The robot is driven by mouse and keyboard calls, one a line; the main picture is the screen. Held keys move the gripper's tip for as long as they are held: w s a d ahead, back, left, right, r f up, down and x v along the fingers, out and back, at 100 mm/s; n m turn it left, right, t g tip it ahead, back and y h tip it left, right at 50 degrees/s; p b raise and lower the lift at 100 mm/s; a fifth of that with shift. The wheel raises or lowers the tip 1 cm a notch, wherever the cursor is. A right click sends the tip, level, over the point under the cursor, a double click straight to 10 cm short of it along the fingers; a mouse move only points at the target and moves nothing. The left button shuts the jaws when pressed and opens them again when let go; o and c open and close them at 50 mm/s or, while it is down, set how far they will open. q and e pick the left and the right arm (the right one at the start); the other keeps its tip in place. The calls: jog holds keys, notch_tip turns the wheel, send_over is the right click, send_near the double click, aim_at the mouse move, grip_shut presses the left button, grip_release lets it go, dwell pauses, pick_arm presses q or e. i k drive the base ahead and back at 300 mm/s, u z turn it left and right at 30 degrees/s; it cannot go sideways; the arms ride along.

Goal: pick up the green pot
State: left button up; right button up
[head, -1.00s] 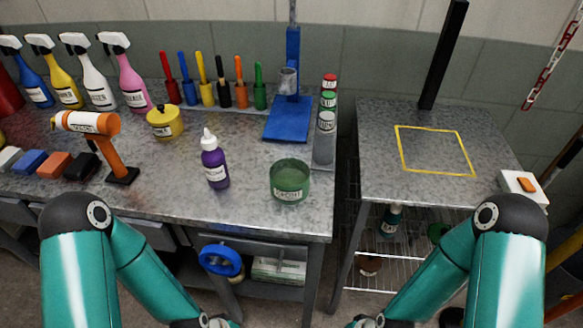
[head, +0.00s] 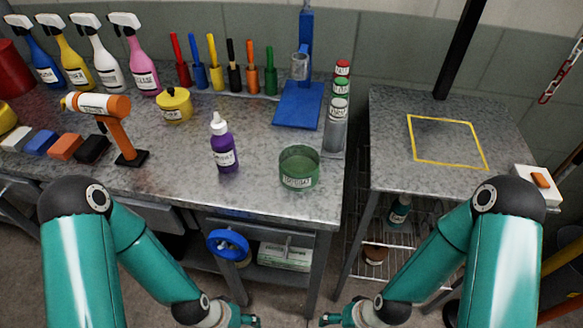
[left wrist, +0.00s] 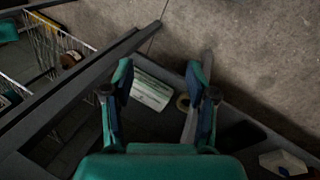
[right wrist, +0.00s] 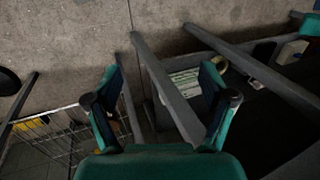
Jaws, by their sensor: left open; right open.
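The green pot (head: 299,168) is a short, open-topped round container with a white label. It stands upright near the front right of the left workbench. My left gripper (head: 250,320) is low at the bottom edge of the head view, in front of the bench and below its top. In the left wrist view its two fingers (left wrist: 158,85) are apart with nothing between them. My right gripper (head: 326,319) is also low in front of the bench, and its fingers (right wrist: 160,88) are apart and empty in the right wrist view. The pot is in neither wrist view.
A purple bottle (head: 223,145) stands left of the pot, and a blue stand (head: 298,104) and stacked jars (head: 337,110) are behind it. An orange tool (head: 112,120) is farther left. The right table (head: 390,155) has a bare yellow-outlined square. Bench front edges lie above both grippers.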

aim_at(299, 165)
jog(key=u, duration=0.2)
jog(key=k, duration=0.5)
jog(key=z, duration=0.65)
jog(key=i, duration=0.1)
jog(key=u, duration=1.95)
jog(key=k, duration=1.4)
jog(key=z, duration=0.7)
jog(key=i, duration=1)
